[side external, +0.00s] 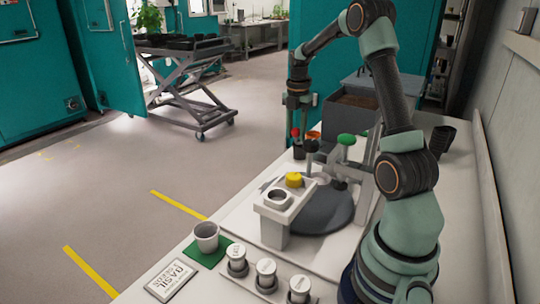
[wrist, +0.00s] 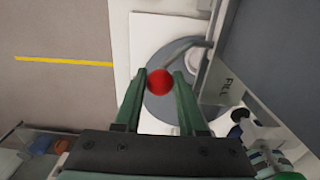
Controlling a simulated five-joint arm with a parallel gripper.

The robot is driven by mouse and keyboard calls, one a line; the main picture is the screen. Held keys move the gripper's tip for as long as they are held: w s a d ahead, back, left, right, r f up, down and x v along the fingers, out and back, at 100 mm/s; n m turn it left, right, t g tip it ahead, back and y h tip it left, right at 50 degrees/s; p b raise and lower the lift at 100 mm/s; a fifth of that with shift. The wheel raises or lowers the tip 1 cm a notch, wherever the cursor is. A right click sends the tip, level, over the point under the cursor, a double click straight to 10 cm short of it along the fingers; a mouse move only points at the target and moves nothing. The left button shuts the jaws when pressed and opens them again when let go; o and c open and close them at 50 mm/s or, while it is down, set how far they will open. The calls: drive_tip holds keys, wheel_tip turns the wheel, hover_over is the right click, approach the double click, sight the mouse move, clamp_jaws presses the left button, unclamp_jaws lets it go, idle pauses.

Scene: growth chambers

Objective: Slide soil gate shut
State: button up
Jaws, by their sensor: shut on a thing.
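A red ball knob (wrist: 159,82) sits between the green fingertips of my gripper (wrist: 162,80) in the wrist view. It also shows in the side view (side external: 295,132), under my gripper (side external: 296,122), which points down. My gripper is shut on the red knob. I take this knob to be the soil gate's handle; the gate plate itself is hidden, so I cannot tell how far it is open. The soil hopper (side external: 352,116), with brown soil inside, stands behind it. A panel marked FILL (wrist: 232,88) is right of the fingers in the wrist view.
A round grey turntable (side external: 328,212) lies below, with a yellow knob (side external: 294,180) beside it. A green knob (side external: 346,139) stands right of my gripper. A grey pot (side external: 206,236) stands on a green mat near several white-lidded containers (side external: 266,268). The floor at left is open.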

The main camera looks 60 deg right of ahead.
drive_tip(key=o, duration=0.9)
drive_tip(key=shift+r, duration=3.9)
drive_tip(key=shift+a+r, duration=0.1)
